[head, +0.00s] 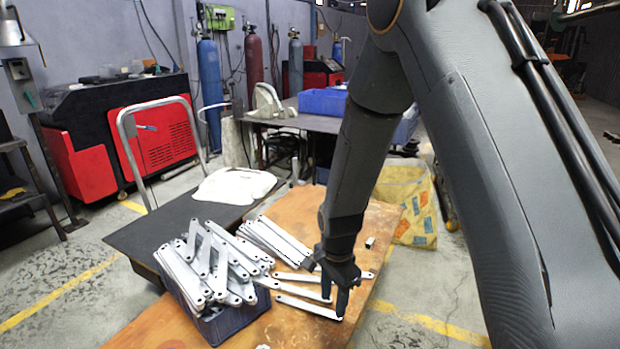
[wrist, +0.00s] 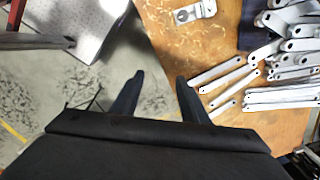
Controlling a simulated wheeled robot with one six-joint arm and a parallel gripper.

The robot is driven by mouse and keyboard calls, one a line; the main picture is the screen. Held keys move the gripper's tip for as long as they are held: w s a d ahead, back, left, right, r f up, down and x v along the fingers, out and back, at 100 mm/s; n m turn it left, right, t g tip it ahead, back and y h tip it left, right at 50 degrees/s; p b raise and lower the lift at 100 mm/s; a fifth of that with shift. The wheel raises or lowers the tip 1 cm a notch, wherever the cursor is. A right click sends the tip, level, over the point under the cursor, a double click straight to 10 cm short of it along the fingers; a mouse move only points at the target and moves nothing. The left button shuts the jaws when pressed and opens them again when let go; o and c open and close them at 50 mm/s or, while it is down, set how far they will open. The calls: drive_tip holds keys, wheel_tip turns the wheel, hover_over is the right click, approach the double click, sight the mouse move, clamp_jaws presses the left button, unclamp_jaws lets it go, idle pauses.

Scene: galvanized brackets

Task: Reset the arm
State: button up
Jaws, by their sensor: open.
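My gripper (head: 335,292) is at the end of my arm, over the right part of the wooden table (head: 160,325) in the head view. In the wrist view, my gripper (wrist: 155,95) shows two dark fingers spread apart with nothing between them. Several loose galvanized brackets (head: 308,307) lie on the wood close to the fingers in the head view. In the wrist view, loose brackets (wrist: 217,70) lie to the right of the fingers. I cannot tell how high the fingertips are above the table.
A dark blue crate (head: 236,325) heaped with brackets stands left of my gripper. More brackets (head: 275,238) lie in a row behind it. A small metal piece (head: 369,242) lies on the wood. A yellow patterned bag (head: 410,205) stands beyond the table. Open floor (head: 400,330) lies to the right.

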drive_tip(key=s+d+r+n, duration=1.1)
drive_tip(key=s+d+r, duration=0.2)
drive_tip(key=s+r, duration=0.2)
drive_tip(key=shift+d+n+t, duration=0.3)
drive_tip(key=shift+n, duration=0.1)
drive_tip(key=shift+c, duration=1.2)
drive_tip(key=shift+a, duration=0.1)
